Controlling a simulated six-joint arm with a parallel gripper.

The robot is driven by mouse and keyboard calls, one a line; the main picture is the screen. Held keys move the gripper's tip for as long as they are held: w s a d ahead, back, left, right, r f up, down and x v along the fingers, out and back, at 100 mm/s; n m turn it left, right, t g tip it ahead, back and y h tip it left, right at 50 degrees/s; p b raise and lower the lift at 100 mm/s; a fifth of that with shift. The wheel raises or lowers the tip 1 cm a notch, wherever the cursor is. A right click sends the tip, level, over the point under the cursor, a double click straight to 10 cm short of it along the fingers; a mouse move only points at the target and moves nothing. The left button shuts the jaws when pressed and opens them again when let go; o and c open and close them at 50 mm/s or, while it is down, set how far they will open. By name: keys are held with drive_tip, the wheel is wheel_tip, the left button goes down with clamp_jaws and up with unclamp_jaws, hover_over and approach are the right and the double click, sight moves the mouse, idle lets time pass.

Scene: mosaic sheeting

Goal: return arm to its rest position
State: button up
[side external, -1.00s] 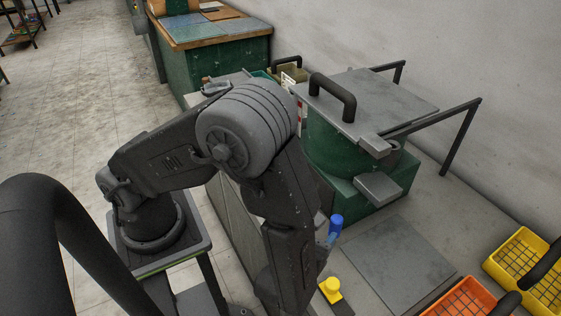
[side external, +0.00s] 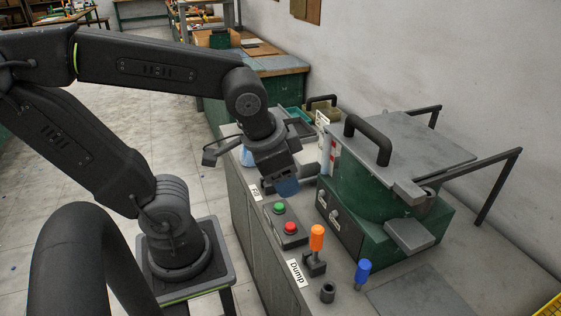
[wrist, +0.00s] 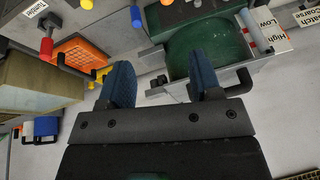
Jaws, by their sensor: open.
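My gripper (side external: 287,187) is raised on my bent arm, above the near edge of the bench by the control box. Its dark blue fingers show in the wrist view (wrist: 162,78), spread apart with nothing between them. The side external view shows the gripper nearly edge-on, partly behind its own wrist. The gripper appears clear of the machine and the levers.
A green machine (side external: 345,215) with a grey lid stands right of my gripper. A control box (side external: 288,228) with green and red buttons, an orange-topped lever (side external: 316,240) and a blue-topped lever (side external: 362,272) are nearby. An orange basket (wrist: 85,52) shows in the wrist view.

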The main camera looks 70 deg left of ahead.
drive_tip(key=shift+s+d+r+n+t+h, duration=0.15)
drive_tip(key=shift+r+n+t+h, duration=0.2)
drive_tip(key=shift+r, duration=0.3)
drive_tip(key=shift+s+r+n+t+h, duration=0.15)
drive_tip(key=shift+r+n+t, duration=0.2)
drive_tip(key=shift+r+n, duration=0.25)
drive_tip(key=shift+w, duration=0.1)
drive_tip(key=shift+c, duration=0.3)
